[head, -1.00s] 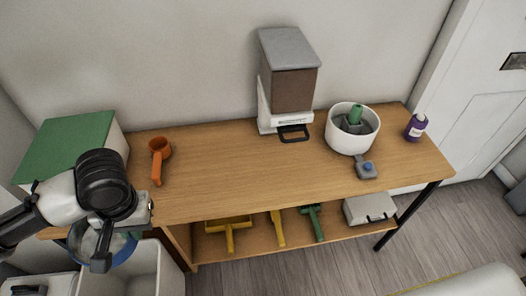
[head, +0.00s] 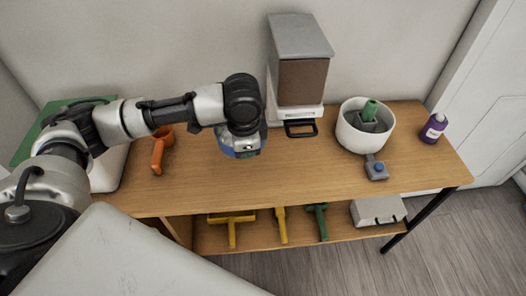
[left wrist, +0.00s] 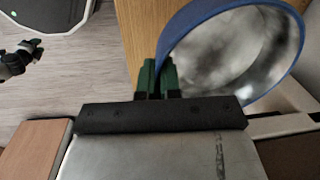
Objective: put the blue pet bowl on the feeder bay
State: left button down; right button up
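The blue pet bowl (head: 236,152) hangs over the table under my left wrist in the head view, mostly hidden by the arm. In the left wrist view the bowl (left wrist: 232,50) shows a blue rim and a shiny metal inside. My left gripper (left wrist: 158,72) has its dark green fingers closed on the rim. The feeder (head: 298,75) has a grey lid, brown hopper and white base. Its bay, a black square frame (head: 300,129), sticks out at the front, just right of the bowl, and looks empty.
A white round container (head: 364,128) holding a green-handled thing stands right of the feeder. A grey tool (head: 376,170) lies before it, and a purple bottle (head: 434,128) stands farther right. An orange scoop (head: 159,152) lies left. The table's front middle is clear.

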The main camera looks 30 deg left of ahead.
aim_at(235, 160)
pick_arm(q)
jog(key=w+a+m, duration=0.1)
jog(key=a+m, duration=0.1)
jog(key=m, duration=0.1)
jog(key=w+a+f+m+b, duration=0.1)
jog(key=w+a+m, duration=0.1)
jog(key=m, duration=0.1)
jog(key=w+a+f+m+b, duration=0.1)
jog(key=w+a+m, duration=0.1)
jog(key=m, duration=0.1)
jog(key=shift+w+a+h, duration=0.1)
jog(key=shift+a+h, duration=0.1)
jog(key=shift+h, duration=0.2)
jog(key=shift+w+a+f+m, duration=0.15)
jog(key=shift+w+a+m, duration=0.1)
jog(key=shift+a+m, duration=0.25)
jog(key=shift+w+a+f+m, duration=0.15)
jog(key=shift+w+a+m, duration=0.1)
jog(key=shift+m, duration=0.45)
notch_tip(235, 160, down, 4)
jog(key=shift+r, duration=0.1)
jog(key=shift+f+b, duration=0.45)
jog(key=shift+f, duration=2.55)
jog(key=c, duration=1.3)
grip_release()
jog(key=shift+f, duration=0.1)
